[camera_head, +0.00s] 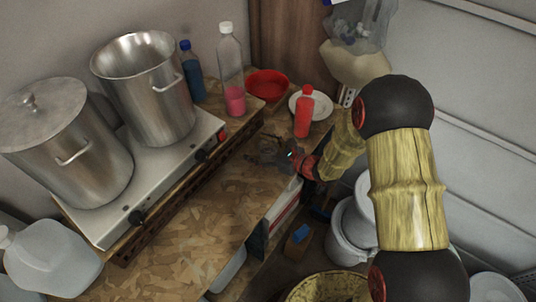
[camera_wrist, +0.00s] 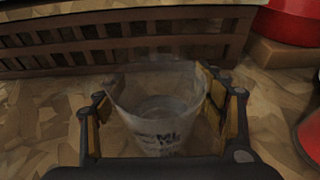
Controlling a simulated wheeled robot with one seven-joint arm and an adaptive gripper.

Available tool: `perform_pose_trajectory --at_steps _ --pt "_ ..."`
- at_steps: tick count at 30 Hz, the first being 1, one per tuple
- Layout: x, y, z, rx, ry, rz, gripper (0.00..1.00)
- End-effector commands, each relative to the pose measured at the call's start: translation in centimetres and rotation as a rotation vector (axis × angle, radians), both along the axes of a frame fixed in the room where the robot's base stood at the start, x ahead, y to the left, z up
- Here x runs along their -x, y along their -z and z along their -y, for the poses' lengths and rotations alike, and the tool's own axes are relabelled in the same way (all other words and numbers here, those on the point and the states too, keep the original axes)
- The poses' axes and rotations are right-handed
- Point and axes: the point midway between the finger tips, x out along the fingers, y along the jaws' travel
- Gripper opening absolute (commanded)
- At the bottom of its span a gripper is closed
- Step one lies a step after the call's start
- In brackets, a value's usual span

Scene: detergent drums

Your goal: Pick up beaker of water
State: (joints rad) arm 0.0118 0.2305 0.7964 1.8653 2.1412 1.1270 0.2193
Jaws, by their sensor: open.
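The clear beaker (camera_wrist: 155,128) stands upright on the particle-board countertop (camera_head: 195,225), with dark printed markings on its front and what looks like water inside. In the wrist view it lies between the two fingers of my gripper (camera_wrist: 160,98), which is open with one finger on each side. I cannot tell whether either finger touches the glass. In the head view my gripper (camera_head: 268,153) is low over the counter near its right edge, and the beaker cannot be made out there.
A red bottle (camera_head: 304,114), a white plate (camera_head: 318,101) and a red bowl (camera_head: 267,82) stand behind my gripper. A hot plate (camera_head: 150,190) with two steel pots is to the left, by a slatted wooden rack (camera_wrist: 130,40). The front counter is clear.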

Motion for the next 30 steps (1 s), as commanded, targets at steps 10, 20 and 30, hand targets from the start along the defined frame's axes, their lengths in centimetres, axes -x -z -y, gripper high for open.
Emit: perform_pose_trajectory --at_steps 10,20,30 --pt "-0.03 -0.01 -0.01 0.0 0.0 0.0 0.62" --pt "-0.01 -0.02 -0.01 0.0 0.0 0.0 0.43" --pt "-0.01 -0.01 -0.01 0.0 0.0 0.0 0.24"
